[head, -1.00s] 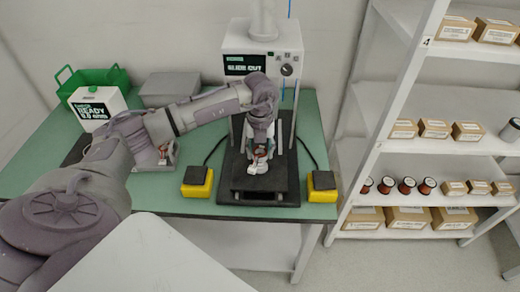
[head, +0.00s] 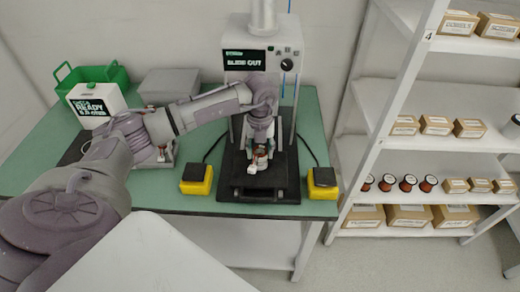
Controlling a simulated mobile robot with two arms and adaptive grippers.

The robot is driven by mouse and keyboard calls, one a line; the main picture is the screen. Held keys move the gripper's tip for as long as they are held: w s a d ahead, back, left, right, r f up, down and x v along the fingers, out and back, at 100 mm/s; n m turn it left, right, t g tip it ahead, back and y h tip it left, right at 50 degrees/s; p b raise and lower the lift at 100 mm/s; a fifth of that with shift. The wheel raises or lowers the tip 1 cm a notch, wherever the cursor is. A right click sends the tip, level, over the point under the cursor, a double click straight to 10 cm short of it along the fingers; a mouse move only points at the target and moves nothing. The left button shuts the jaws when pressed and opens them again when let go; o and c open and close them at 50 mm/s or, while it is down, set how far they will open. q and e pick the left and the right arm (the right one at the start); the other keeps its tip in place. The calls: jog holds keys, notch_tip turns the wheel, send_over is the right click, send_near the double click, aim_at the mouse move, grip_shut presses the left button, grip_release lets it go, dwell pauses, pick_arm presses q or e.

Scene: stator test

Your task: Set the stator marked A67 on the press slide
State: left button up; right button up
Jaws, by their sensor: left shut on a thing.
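The press (head: 257,62) stands at the back of the green table; its display reads "SLIDE OUT". Its black slide (head: 267,187) extends toward the front. My left arm reaches in from the left, and my left gripper (head: 258,158) points down over the slide. It is shut on a small stator (head: 260,162), of which white and reddish-brown parts show. The stator's marking is too small to read, and I cannot tell whether it touches the slide. My right gripper is not in view.
Yellow-and-black button boxes (head: 197,180) and (head: 322,184) flank the slide. A white "READY" tester (head: 97,104), a green crate (head: 92,76) and a grey box (head: 168,87) stand at left. Shelves with boxes and spools (head: 408,183) stand at right.

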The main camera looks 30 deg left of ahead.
pick_arm(q)
jog(key=shift+f+b, duration=0.3)
jog(key=shift+f, duration=0.2)
dwell(0.3)
jog(key=o, duration=1.3)
notch_tip(320, 180, up, 12)
jog(key=shift+r, duration=0.1)
dwell(0.4)
